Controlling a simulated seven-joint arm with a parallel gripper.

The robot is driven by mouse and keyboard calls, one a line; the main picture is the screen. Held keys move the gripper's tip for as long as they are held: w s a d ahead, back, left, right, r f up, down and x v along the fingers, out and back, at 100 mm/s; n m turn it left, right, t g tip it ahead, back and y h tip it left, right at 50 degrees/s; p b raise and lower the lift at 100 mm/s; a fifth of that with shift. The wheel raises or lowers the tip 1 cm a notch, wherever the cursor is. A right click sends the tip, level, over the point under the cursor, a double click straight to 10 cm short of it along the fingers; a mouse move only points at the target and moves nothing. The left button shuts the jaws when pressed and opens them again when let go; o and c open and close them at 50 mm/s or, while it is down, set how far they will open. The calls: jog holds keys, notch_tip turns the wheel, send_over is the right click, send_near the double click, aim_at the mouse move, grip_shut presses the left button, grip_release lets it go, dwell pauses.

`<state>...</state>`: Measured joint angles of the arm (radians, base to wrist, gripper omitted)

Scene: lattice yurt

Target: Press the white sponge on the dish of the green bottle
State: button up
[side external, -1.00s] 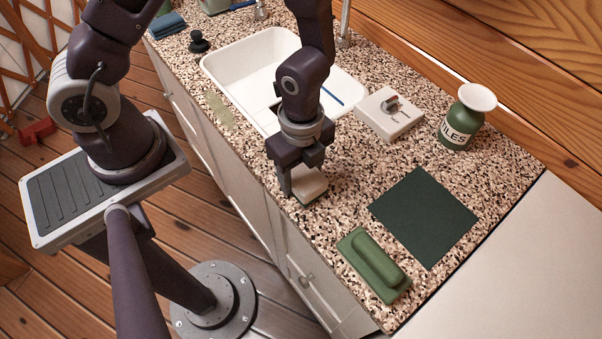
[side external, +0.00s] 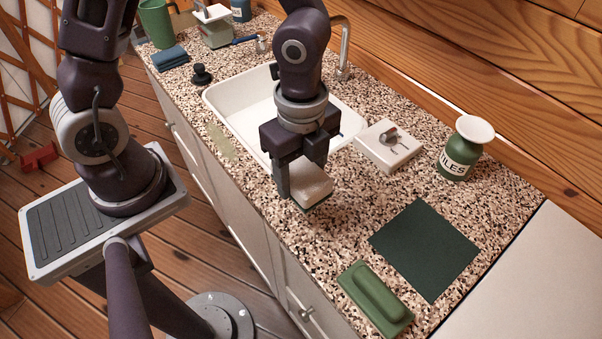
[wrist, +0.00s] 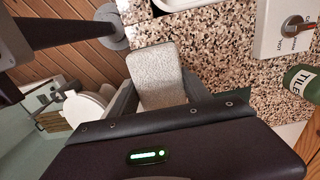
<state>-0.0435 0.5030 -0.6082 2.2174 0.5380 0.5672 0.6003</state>
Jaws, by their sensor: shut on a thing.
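My gripper (side external: 303,180) is shut on the white sponge (side external: 312,184), which has a dark green underside, and holds it above the speckled counter in front of the sink. The sponge also shows between the fingers in the wrist view (wrist: 158,76). The green bottle (side external: 460,153) stands upright at the back right of the counter, with a white lettered label and a wide white dish (side external: 475,128) on top. In the wrist view only part of the bottle (wrist: 300,78) shows, at the right edge. The dish is apart from the sponge.
A white box with a knob (side external: 388,146) lies between my gripper and the bottle. A dark green mat (side external: 424,248) and a green handled block (side external: 376,298) lie at the front right. The white sink (side external: 240,107) and its tap (side external: 342,50) are behind my gripper.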

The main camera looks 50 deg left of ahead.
jog(key=shift+c, duration=0.8)
jog(key=shift+w+d, duration=0.1)
jog(key=shift+w, duration=0.2)
jog(key=w+d+r+n+t+h, duration=0.1)
jog(key=w+d+r+t, duration=0.15)
jog(key=w, duration=0.85)
jog(key=w+d+r+n+t, duration=0.1)
jog(key=w+d, duration=0.2)
jog(key=w, duration=0.8)
jog(key=w+d+r+m+t+h, duration=0.1)
jog(key=w+d+r, duration=0.25)
jog(key=w, duration=0.25)
jog(key=w+d+r+m+h, duration=0.1)
jog(key=w+d+r, duration=0.1)
jog(key=w+r, duration=0.3)
jog(key=shift+t, duration=0.25)
jog(key=shift+w+d+f, duration=0.1)
jog(key=shift+w+f, duration=0.05)
jog(key=shift+f, duration=2.75)
jog(key=shift+f, duration=1.25)
notch_tip(320, 180, up, 7)
